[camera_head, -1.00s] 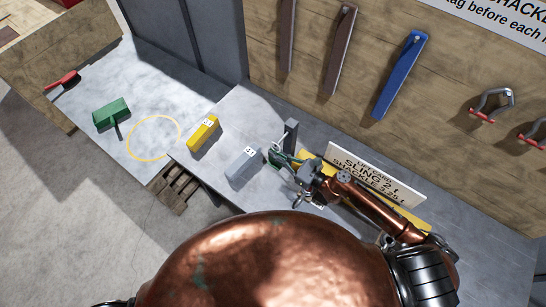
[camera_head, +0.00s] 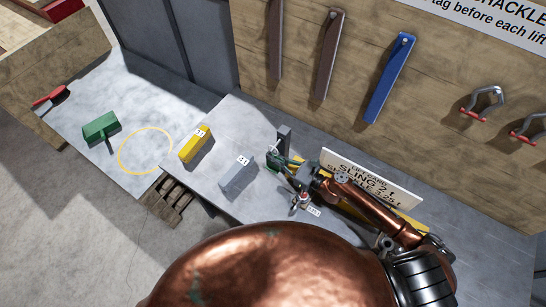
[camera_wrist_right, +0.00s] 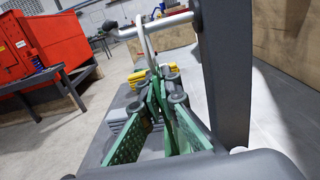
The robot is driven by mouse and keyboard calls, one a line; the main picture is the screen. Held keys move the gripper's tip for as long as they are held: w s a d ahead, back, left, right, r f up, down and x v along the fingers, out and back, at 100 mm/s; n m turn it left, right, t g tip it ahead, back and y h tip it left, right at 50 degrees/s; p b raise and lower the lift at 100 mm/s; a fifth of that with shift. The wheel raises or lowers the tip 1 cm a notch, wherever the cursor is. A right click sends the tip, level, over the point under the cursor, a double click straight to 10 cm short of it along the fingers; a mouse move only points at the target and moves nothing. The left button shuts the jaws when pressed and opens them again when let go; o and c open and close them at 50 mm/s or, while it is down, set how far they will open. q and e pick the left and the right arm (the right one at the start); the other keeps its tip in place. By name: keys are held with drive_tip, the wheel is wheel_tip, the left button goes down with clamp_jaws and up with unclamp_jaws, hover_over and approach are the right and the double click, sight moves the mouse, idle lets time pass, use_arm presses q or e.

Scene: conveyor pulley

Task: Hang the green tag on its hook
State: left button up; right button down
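A dark upright hook post (camera_head: 284,137) stands on the grey bench, and it is large in the right wrist view (camera_wrist_right: 222,75). A pale bar (camera_wrist_right: 155,27) sticks out from its top. My right gripper (camera_wrist_right: 160,92) is just below this bar; in the head view it (camera_head: 277,160) is beside the post. It looks shut on the green tag (camera_wrist_right: 156,98), which is mostly hidden between the green and dark fingers. A pale loop (camera_wrist_right: 144,42) rises from the fingertips to the bar. I cannot tell whether it is around or beside the bar. My left gripper is out of view.
A grey block (camera_head: 238,178) and a yellow block (camera_head: 195,146) stand left of the gripper. A lift card (camera_head: 370,181) stands behind my right forearm. A green block (camera_head: 100,127) and a yellow ring (camera_head: 146,151) are on the left table. Shackles (camera_head: 486,103) hang on the wall board.

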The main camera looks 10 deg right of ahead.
drive_tip(key=c, duration=2.6)
unclamp_jaws()
drive_tip(key=shift+c, duration=0.2)
drive_tip(key=o, duration=0.6)
drive_tip(key=shift+c, duration=0.2)
drive_tip(key=v, duration=1.2)
